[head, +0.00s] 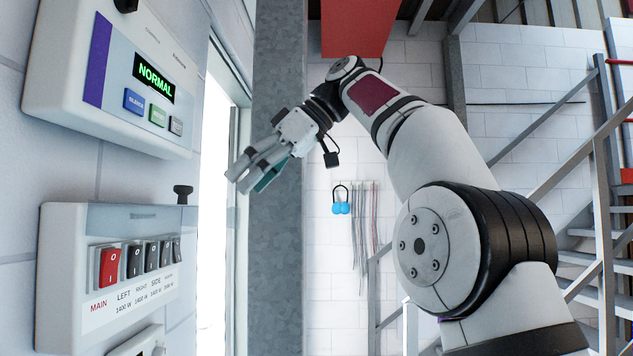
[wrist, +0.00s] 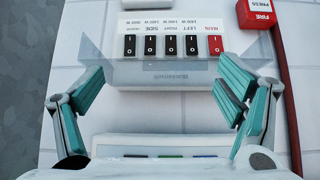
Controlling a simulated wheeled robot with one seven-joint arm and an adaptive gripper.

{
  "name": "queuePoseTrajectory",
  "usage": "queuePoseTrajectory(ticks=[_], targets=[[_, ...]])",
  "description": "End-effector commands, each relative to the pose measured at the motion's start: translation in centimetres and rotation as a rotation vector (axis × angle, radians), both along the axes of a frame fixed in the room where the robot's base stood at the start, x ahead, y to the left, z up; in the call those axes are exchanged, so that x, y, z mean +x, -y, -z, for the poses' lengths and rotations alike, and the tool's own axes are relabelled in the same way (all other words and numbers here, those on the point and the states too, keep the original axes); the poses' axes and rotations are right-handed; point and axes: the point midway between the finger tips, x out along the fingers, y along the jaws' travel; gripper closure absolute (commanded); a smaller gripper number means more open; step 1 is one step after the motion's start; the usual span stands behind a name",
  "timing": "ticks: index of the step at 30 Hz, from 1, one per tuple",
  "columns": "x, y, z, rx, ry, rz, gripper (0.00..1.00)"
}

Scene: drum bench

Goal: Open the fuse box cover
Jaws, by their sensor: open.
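The fuse box (head: 55,285) is a white wall box at the lower left of the head view, with one red and several black switches. It shows upside down in the wrist view (wrist: 170,22). The switch faces look uncovered. My gripper (head: 240,178) is open and empty, to the right of the box and higher. In the wrist view its teal fingers (wrist: 160,95) flank the panel; contact cannot be told.
A white panel (head: 50,70) with a green NORMAL display hangs above the fuse box. A grey column (head: 277,270) stands behind my gripper. A black knob (head: 183,192) shows by the box's upper corner.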

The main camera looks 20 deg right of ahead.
Motion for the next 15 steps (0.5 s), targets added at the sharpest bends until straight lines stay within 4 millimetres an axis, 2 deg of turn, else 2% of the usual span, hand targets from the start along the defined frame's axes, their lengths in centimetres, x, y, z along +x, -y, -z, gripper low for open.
queuePoseTrajectory(ticks=[8, 15], targets=[[-1.5, 3.8, -0.1, -0.001, 0.001, 0.008, 0.13], [-3.2, 7.9, 0.0, -0.001, 0.0, 0.009, 0.13]])
